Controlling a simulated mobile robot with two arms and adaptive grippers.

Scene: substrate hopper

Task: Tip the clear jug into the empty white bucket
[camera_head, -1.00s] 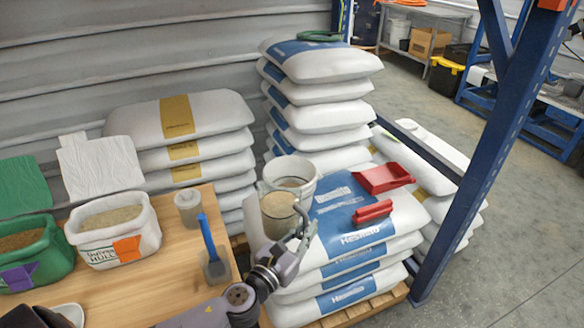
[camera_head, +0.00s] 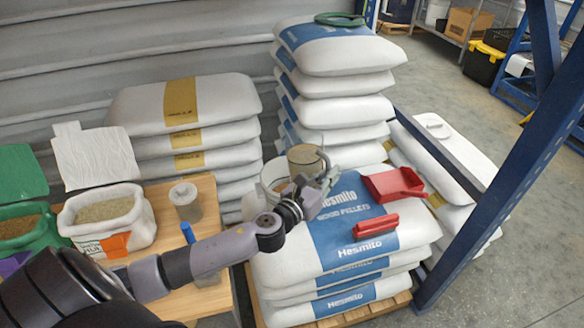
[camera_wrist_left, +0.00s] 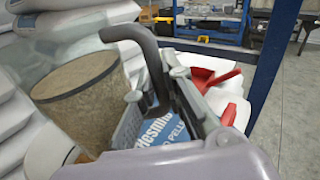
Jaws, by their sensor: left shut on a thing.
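The clear jug (camera_head: 304,156) holds a tan-brown granular fill and is up in the air by the white bucket. My left gripper (camera_head: 316,190) is shut on the jug's handle. In the left wrist view the jug (camera_wrist_left: 78,92) is at the left and its dark handle (camera_wrist_left: 150,50) runs between the fingers. The white bucket (camera_head: 274,192) stands on the stacked sacks, to the left of and partly behind my gripper. Its inside is mostly hidden. The jug looks about upright, and I see no fill pouring. My right gripper is not in view.
A red scoop (camera_head: 392,184) and a red-handled tool (camera_head: 374,227) lie on the sack (camera_head: 320,262) right of the gripper. A taller sack stack (camera_head: 340,85) stands behind. The wooden table (camera_head: 206,205) with tubs is at the left, and a blue post (camera_head: 500,165) at the right.

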